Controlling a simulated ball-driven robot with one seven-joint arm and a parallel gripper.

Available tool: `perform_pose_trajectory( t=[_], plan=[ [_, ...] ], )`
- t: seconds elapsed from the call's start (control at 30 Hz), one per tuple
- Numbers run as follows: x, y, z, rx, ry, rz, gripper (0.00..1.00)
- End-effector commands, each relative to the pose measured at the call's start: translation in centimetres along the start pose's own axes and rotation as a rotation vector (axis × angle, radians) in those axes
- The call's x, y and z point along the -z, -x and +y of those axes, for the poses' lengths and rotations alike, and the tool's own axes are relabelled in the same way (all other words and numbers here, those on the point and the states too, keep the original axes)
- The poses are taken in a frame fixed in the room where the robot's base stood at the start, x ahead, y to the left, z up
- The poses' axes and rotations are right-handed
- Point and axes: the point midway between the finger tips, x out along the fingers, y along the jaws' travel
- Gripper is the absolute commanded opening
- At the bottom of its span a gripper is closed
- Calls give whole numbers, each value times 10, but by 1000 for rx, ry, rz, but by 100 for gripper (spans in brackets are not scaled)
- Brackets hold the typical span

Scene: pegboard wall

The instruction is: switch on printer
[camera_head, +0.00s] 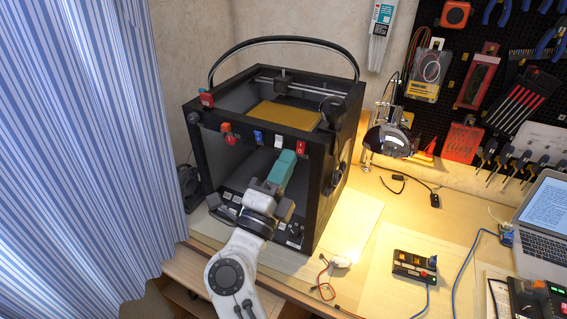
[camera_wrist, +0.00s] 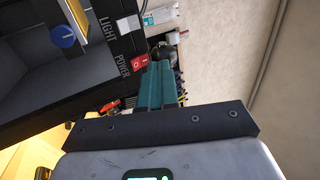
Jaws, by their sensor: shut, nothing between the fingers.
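The printer (camera_head: 190,125) is a black box frame with an orange-brown plate near its top, standing on the desk in the head view. A red rocker switch (camera_head: 301,147) sits at the right of its front top bar. In the wrist view the red switch (camera_wrist: 139,65) is beside the printed word POWER. My gripper (camera_head: 288,156) has teal fingers, shut and empty, in front of the printer just below and left of the red switch. In the wrist view my gripper's fingertips (camera_wrist: 159,66) appear just right of the switch; whether they touch it I cannot tell.
A lamp (camera_head: 388,140), a small control box (camera_head: 414,266) and a laptop (camera_head: 545,235) are to the right. A striped curtain (camera_head: 85,150) hangs at left.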

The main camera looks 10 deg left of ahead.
Motion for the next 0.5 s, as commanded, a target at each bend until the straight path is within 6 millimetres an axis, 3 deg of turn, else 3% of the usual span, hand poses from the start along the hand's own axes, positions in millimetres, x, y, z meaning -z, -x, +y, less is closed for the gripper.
perform_pose_trajectory(
  t=[0.5],
  plan=[
    [-2, 60, -29, 2, -2, -5, 0]
  ],
)
